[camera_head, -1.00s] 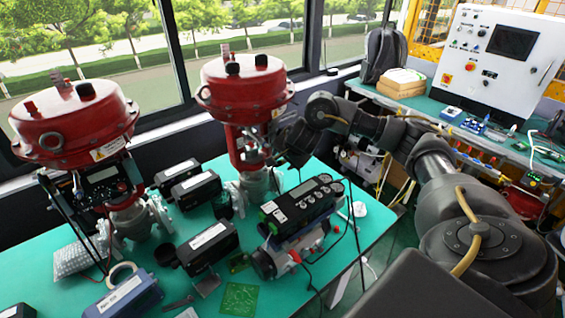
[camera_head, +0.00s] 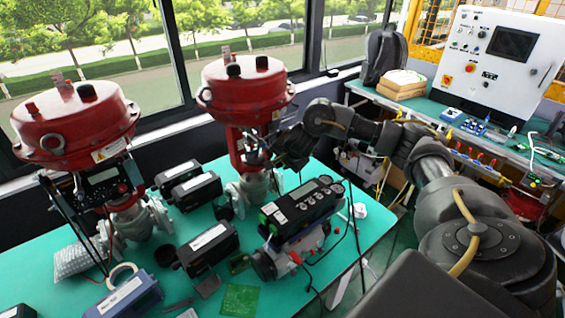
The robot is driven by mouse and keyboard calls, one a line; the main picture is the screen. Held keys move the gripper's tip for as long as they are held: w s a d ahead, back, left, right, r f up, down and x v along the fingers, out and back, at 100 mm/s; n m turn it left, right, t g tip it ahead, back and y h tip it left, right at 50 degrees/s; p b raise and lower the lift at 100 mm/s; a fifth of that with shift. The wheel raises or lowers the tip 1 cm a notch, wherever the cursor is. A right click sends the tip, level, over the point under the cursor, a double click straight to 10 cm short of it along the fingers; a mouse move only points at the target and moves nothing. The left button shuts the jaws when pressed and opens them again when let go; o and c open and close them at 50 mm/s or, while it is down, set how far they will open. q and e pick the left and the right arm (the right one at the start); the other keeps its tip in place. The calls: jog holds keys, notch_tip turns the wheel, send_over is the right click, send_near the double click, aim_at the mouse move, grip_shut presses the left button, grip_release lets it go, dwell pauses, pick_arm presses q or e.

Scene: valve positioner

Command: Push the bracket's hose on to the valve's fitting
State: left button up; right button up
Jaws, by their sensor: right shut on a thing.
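The right-hand valve with a red round actuator (camera_head: 243,90) stands upright on the green bench, its grey body (camera_head: 252,188) below. My right gripper (camera_head: 268,158) reaches in from the right beside the valve's yoke, under the red actuator. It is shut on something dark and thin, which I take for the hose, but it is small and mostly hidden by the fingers. I cannot make out the fitting or the bracket, or whether hose and fitting touch. A second red valve (camera_head: 72,120) stands at the left with a dark positioner (camera_head: 103,185) on it. My left gripper is not in view.
The green bench (camera_head: 225,262) carries black positioner boxes (camera_head: 208,247), a larger unit with knobs (camera_head: 300,205), a blue box (camera_head: 125,297) and a green circuit board (camera_head: 238,298). Black cables hang at the bench's right edge. A back bench holds a white control panel (camera_head: 497,65).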

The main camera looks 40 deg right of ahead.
grip_shut()
jog(key=shift+a, duration=0.25)
jog(key=shift+a, duration=0.3)
jog(key=shift+a+p, duration=0.4)
jog(key=shift+a, duration=0.2)
dwell(0.5)
jog(key=shift+a+p, duration=0.6)
jog(key=shift+a, duration=1.25)
